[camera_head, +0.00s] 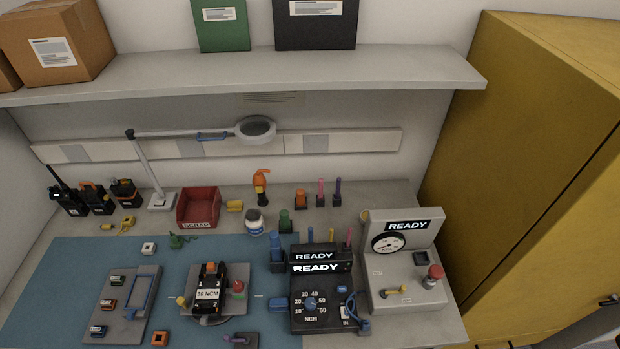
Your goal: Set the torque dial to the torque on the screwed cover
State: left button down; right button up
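The torque dial (310,304) is a blue knob on the front of a black driver station at the lower middle. White numbers, 30 and 40 at the top and 60 at the lower right, ring it above the letters NCM. Its pointer is too small to read. A black cover (208,280) on a grey fixture (184,287) left of the station carries a white label that seems to read 30 NCM. It has orange parts at its top. Neither gripper can be made out in the head view.
A grey tester (405,270) with a gauge and red button stands right of the station. A tray of small modules (125,305) lies at left. A red scrap bin (198,206), lamp (160,200) and radios (97,198) stand behind. A yellow cabinet (530,150) bounds the right.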

aim_at(310, 304)
jog(key=z, duration=0.1)
jog(key=u, duration=0.95)
jog(key=k+l, duration=0.1)
jog(key=i+j+z, duration=0.35)
jog(key=j, duration=0.2)
jog(key=i+j+z, duration=0.15)
jog(key=j, duration=0.15)
jog(key=i+j+z, duration=0.2)
jog(key=j, duration=0.35)
jog(key=i+j+z, duration=0.2)
jog(key=j, duration=0.35)
jog(key=j+z, duration=0.15)
jog(key=j, duration=0.4)
